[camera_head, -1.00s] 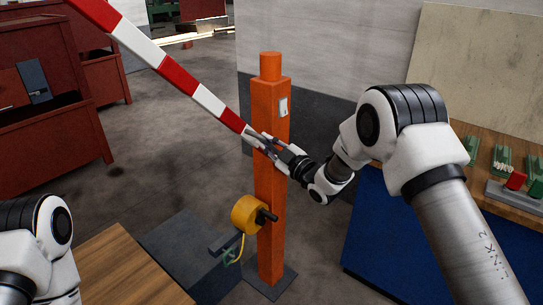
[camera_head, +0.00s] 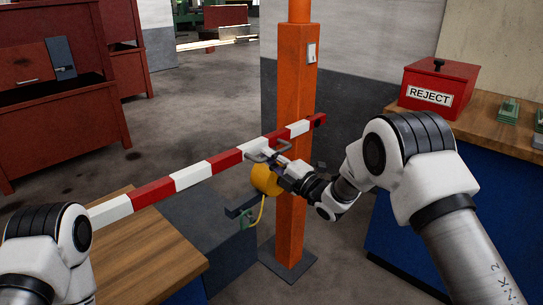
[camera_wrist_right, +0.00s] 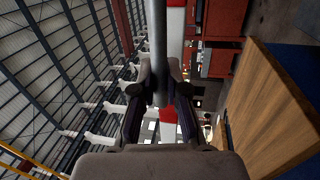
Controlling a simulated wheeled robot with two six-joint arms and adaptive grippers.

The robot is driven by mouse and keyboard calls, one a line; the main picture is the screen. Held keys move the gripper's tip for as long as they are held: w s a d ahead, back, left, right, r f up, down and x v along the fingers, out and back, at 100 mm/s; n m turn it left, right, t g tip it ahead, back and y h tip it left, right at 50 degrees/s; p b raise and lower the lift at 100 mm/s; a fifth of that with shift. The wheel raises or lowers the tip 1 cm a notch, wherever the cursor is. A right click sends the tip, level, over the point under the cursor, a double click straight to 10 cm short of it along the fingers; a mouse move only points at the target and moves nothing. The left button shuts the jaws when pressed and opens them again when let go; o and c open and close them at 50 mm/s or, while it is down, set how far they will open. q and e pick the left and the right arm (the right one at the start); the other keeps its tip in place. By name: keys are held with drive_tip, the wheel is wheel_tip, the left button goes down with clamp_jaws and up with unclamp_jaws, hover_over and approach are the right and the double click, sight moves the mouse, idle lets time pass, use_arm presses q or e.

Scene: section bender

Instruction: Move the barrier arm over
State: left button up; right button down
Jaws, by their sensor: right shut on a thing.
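The barrier arm (camera_head: 192,176) is a red-and-white striped bar. In the head view it runs from the orange post (camera_head: 292,110) down to the left, at a shallow slope, passing in front of the wooden tabletop's far edge. My right gripper (camera_head: 276,160) is shut on the grey handle (camera_head: 262,152) on the barrier arm, near the post. In the right wrist view the grey handle (camera_wrist_right: 158,50) runs between the fingers (camera_wrist_right: 160,85), with the striped bar (camera_wrist_right: 176,22) behind it. My left arm shows at lower left; its gripper is out of frame.
A yellow round part (camera_head: 265,180) with a cable sits beside the post. A wooden tabletop (camera_head: 140,255) is at lower left. A red REJECT box (camera_head: 437,90) stands on the right-hand bench. Red bins (camera_head: 60,135) stand at the far left. Open floor lies behind the barrier.

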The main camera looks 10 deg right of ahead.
drive_tip(key=shift+f+n+b, duration=0.4)
drive_tip(key=shift+f, duration=0.35)
drive_tip(key=c, duration=1.5)
unclamp_jaws()
drive_tip(key=shift+f, duration=0.1)
drive_tip(key=o, duration=0.3)
drive_tip(key=shift+w+f, duration=0.1)
drive_tip(key=shift+w, duration=0.05)
drive_tip(key=v, duration=1.2)
drive_tip(key=shift+d, duration=0.1)
